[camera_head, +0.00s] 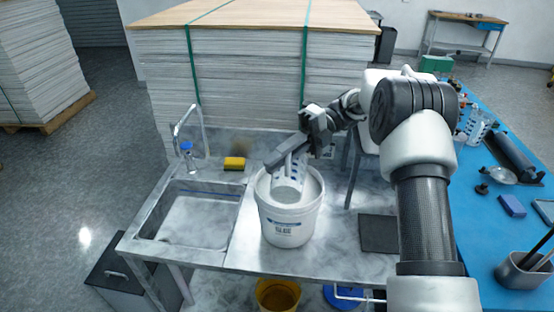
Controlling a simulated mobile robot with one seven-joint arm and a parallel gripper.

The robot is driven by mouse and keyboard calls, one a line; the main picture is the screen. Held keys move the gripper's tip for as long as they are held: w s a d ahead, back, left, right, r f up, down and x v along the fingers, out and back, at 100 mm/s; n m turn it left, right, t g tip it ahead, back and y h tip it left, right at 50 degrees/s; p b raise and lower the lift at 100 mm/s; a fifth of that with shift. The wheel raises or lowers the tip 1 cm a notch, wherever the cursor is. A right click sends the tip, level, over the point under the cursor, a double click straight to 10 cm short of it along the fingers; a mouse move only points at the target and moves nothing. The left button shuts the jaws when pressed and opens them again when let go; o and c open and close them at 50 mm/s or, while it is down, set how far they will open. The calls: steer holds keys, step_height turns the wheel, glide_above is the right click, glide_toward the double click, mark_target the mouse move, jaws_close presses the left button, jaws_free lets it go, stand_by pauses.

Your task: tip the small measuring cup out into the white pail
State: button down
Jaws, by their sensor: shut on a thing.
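The white pail (290,226) stands on the steel sink bench, with a printed label on its front. The small measuring cup (291,172) is a clear cup with blue markings. It is at the pail's mouth and looks tilted, with its lower part inside the rim. My gripper (285,160) reaches over the pail from the upper right and is shut on the cup. The gripper covers part of the cup. I cannot see whether anything is in the cup or flowing from it.
A sink (190,213) with a faucet is left of the pail, and a yellow sponge (234,163) lies behind it. A dark mat (379,234) lies to the right. A blue table (490,215) holds tools and another measuring cup (477,126). Stacked sheets (240,75) stand behind the bench.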

mark_target(275, 188)
steer(key=shift+w+r, duration=0.1)
stand_by(0.3)
steer(key=shift+w+r+m+g+y, duration=0.45)
steer(key=shift+w+r+g, duration=0.2)
steer(key=shift+w, duration=0.25)
steer(key=shift+s, duration=0.1)
stand_by(2.8)
steer(key=shift+s+f+n+t+h, duration=0.25)
steer(key=shift+s+n+t+h, duration=0.2)
steer(key=shift+s, duration=0.3)
steer(key=shift+s+f+n+t+h, duration=0.2)
steer(key=shift+s+f+n+t, duration=0.1)
steer(key=shift+s+t, duration=0.3)
steer(key=shift+s, duration=0.15)
steer(key=shift+f, duration=0.1)
steer(key=shift+s+f+n+t+h+b, duration=0.3)
steer(key=shift+s+f+n+t+b, duration=0.45)
steer(key=shift+s+f+t, duration=0.55)
steer(key=shift+w+a+p, duration=0.1)
steer(key=shift+w+p, duration=0.05)
steer(key=shift+p, duration=0.5)
steer(key=shift+f, duration=0.15)
